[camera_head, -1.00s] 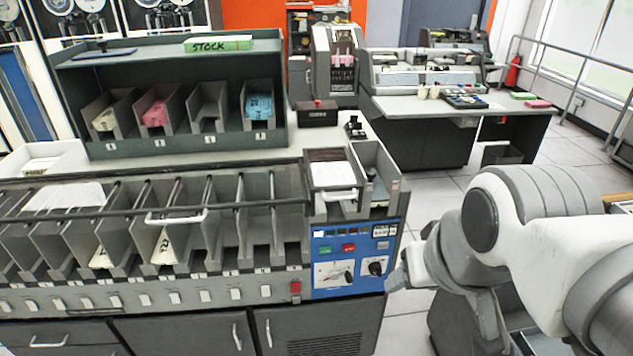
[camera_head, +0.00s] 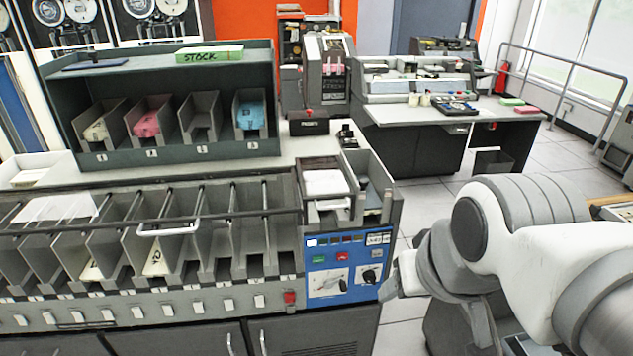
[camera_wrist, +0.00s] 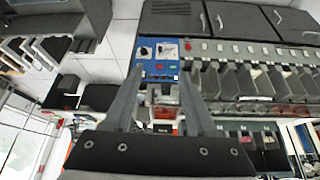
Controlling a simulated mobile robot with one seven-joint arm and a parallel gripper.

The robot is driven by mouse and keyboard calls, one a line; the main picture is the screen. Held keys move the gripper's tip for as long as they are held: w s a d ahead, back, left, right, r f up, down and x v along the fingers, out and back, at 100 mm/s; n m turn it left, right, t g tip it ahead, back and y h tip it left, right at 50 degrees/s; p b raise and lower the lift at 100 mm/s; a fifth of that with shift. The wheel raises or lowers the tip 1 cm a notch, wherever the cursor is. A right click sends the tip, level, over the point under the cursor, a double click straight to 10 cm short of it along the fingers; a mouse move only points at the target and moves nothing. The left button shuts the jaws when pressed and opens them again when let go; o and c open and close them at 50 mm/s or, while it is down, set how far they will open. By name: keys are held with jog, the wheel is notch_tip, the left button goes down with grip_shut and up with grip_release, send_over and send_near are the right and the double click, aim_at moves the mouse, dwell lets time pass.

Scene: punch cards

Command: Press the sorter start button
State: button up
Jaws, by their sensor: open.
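The sorter (camera_head: 150,310) stands at the front left, with a blue control panel (camera_head: 330,286) at its right end. A green button (camera_head: 319,259) and a red button (camera_head: 342,254) sit on the panel above a white dial area; their labels are too small to read. A separate red switch (camera_head: 290,297) is left of the panel.
A card hopper (camera_head: 326,180) stands above the panel. Card bins (camera_head: 240,215) with a rail run left along the sorter. A stock shelf (camera_head: 180,158) stands behind. Floor (camera_head: 420,190) shows right of the sorter, before a back desk (camera_head: 420,115).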

grip_shut()
dwell(1.6)
